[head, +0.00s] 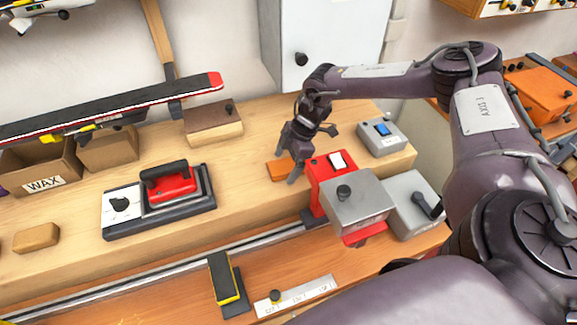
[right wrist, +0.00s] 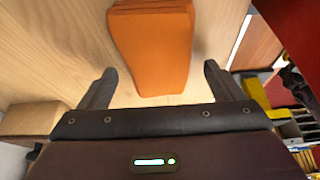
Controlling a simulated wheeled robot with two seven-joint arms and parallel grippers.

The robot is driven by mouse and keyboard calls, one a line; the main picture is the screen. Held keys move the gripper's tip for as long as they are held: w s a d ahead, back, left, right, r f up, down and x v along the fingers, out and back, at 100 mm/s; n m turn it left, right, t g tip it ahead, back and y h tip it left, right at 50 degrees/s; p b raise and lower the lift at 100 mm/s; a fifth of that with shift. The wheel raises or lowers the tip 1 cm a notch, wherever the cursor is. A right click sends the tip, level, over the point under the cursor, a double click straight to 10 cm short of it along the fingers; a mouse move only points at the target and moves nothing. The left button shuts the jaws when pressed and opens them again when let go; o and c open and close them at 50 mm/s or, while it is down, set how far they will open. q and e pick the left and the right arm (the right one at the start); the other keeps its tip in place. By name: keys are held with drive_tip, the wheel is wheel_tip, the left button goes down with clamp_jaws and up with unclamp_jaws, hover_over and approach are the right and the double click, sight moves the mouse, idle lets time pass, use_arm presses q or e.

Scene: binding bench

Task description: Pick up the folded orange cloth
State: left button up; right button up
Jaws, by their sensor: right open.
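The folded orange cloth (head: 277,170) lies flat on the light wooden bench, left of the red box with a white switch. In the right wrist view the cloth (right wrist: 152,42) is a long folded slab, its near end between the finger tips and its far end running out of the top of the picture. My right gripper (head: 288,163) is open and points down over the cloth, partly covering it in the head view. In the wrist view the gripper (right wrist: 158,80) has bench showing between each finger and the cloth. My left gripper is not in view.
The red box (head: 320,178) and a grey machine (head: 358,202) stand close to the right of the cloth. A wooden block (head: 213,125) stands behind. A ski (head: 110,105) is raised at the back left. Bare bench lies between iron and cloth.

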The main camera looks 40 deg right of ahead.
sight(286, 164)
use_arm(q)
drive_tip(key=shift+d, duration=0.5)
use_arm(e)
drive_tip(key=shift+f, duration=0.25)
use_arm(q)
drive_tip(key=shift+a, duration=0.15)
use_arm(e)
drive_tip(key=shift+c, duration=0.7)
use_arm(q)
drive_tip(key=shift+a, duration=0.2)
use_arm(e)
drive_tip(key=c, duration=0.9)
drive_tip(key=shift+r, duration=0.1)
